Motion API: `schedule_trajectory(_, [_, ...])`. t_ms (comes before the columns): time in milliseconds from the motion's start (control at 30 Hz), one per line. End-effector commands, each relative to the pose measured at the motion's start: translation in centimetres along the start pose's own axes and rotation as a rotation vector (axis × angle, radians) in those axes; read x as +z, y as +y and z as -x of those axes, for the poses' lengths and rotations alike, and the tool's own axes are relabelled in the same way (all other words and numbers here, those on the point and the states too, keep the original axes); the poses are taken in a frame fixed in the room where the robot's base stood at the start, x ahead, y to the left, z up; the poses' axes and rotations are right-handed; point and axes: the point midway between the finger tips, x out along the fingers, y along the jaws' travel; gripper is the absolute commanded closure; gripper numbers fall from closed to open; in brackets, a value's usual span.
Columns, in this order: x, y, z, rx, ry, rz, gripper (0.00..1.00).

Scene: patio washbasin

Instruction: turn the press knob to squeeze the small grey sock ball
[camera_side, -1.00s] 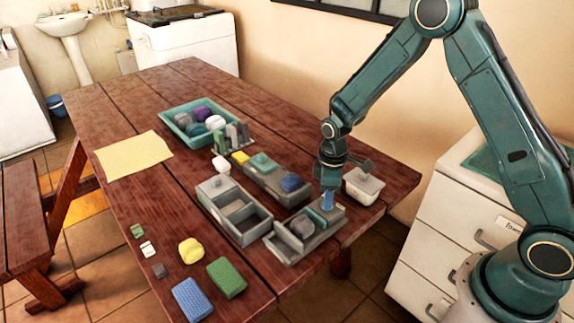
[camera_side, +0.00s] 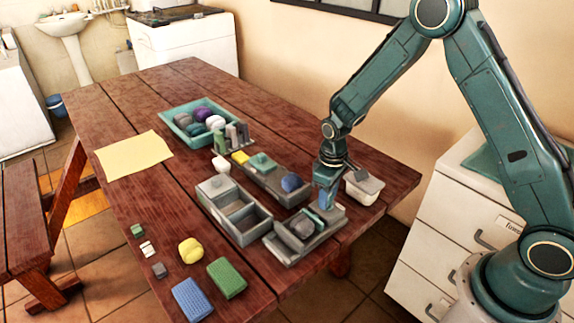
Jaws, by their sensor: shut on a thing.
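The press (camera_side: 285,252) is a grey tray-like device near the right edge of the table. The small grey sock ball (camera_side: 303,228) sits in it, close against the press's plate on its right. My gripper (camera_side: 326,200) points down at the right end of the press and is shut on the blue press knob (camera_side: 325,203), which the fingers partly hide. The exact contact between plate and ball is too small to tell.
A two-compartment grey box (camera_side: 234,212) stands left of the press. Behind are a grey tray with a blue ball (camera_side: 291,183) and a white tub (camera_side: 364,186). A teal tray (camera_side: 181,119) holds several balls. Sponges (camera_side: 226,278) lie at the front.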

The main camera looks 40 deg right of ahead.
Motion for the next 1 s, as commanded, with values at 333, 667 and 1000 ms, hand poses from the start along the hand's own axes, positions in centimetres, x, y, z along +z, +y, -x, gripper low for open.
schedule_trajectory(333, [-0.07, -0.01, 0.06, 0.0, 0.002, -0.329, 0.81])
schedule_trajectory(667, [-0.09, -0.01, 0.07, 0.0, 0.003, -0.643, 0.81])
schedule_trajectory(1000, [-0.11, -0.01, 0.07, -0.001, 0.003, -0.965, 0.81])
